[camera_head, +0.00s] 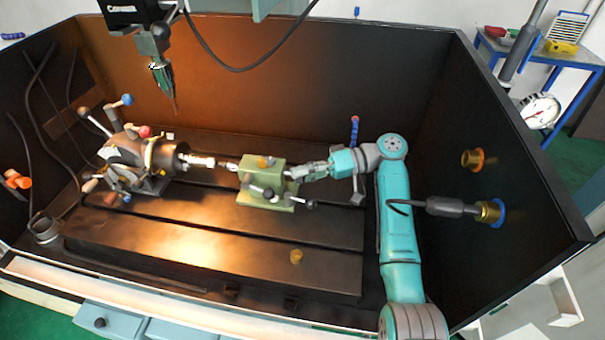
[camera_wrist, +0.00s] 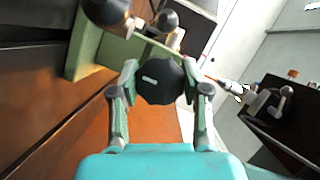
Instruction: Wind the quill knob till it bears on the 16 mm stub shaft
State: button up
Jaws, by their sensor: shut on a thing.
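The green tailstock (camera_head: 257,176) stands mid-bed in the head view; its green body also shows in the wrist view (camera_wrist: 88,50). Its quill points left toward the bright stub shaft (camera_head: 202,162), which sits in the dark indexing chuck (camera_head: 165,156) at the left. The quill tip (camera_head: 229,166) and the shaft end are in line and close; I cannot tell whether they touch. The dark round quill knob (camera_wrist: 166,82) sits between my fingers in the wrist view. My gripper (camera_head: 301,173) is shut on it from the right. The fingers partly hide the knob in the head view.
Tailstock levers with dark ball ends (camera_head: 311,203) stick out at the front, close to my gripper. A spindle with a tool (camera_head: 161,75) hangs above the chuck. Dark enclosure walls surround the bed.

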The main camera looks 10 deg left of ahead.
jog(key=o, duration=1.1)
jog(key=shift+o, duration=0.2)
jog(key=shift+w+d, duration=0.1)
jog(key=v, duration=0.7)
jog(key=shift+d, duration=0.15)
